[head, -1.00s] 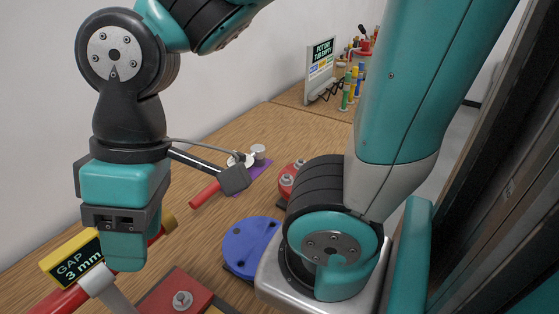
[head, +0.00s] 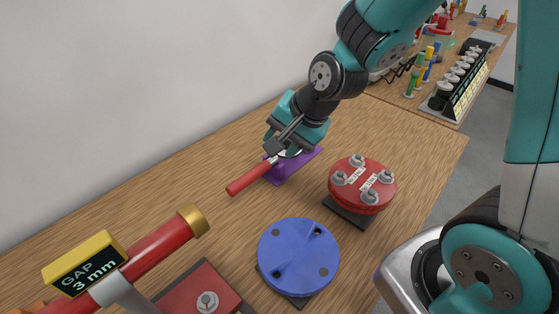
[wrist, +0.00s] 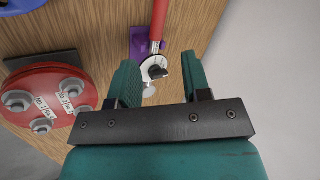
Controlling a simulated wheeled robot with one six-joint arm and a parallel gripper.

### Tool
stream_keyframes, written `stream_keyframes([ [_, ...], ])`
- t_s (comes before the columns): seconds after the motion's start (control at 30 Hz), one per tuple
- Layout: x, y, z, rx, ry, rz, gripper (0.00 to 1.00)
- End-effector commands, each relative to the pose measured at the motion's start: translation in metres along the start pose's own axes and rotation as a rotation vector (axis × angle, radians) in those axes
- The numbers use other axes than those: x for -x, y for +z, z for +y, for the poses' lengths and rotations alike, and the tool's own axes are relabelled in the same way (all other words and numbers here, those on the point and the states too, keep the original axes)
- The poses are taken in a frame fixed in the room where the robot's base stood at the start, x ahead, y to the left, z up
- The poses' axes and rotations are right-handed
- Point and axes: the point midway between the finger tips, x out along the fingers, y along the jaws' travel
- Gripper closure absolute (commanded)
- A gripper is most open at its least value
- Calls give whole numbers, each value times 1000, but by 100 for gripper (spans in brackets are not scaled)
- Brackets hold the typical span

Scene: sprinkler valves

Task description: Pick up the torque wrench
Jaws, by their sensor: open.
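The torque wrench (head: 252,176) has a red handle that juts out over the wooden table from a purple stand (head: 299,168). Its far end is hidden behind my gripper in the head view. In the wrist view the red handle (wrist: 158,20) runs up from a round silver head with a dark knob. My gripper (wrist: 160,72) is open and empty, and the silver head appears between its fingers in that view. I cannot tell how far below the fingertips it lies. In the head view my gripper (head: 281,144) is over the stand end of the wrench.
A red flange with silver bolts (head: 361,184) stands right of the stand. A blue disc (head: 298,256) lies nearer. A red pipe (head: 160,248) with a yellow "GAP 3 mm" sign (head: 84,264) is at the lower left. The white wall runs behind the table.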

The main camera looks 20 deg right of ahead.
Motion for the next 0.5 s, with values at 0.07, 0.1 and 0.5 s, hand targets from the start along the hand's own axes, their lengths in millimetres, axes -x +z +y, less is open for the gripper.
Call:
stream_keyframes([
  [0.07,-24,-23,13,-170,-12,61,56],
  [0.1,-31,-31,16,-233,-23,87,56],
  [0.5,-89,-54,22,-359,-48,135,56],
])
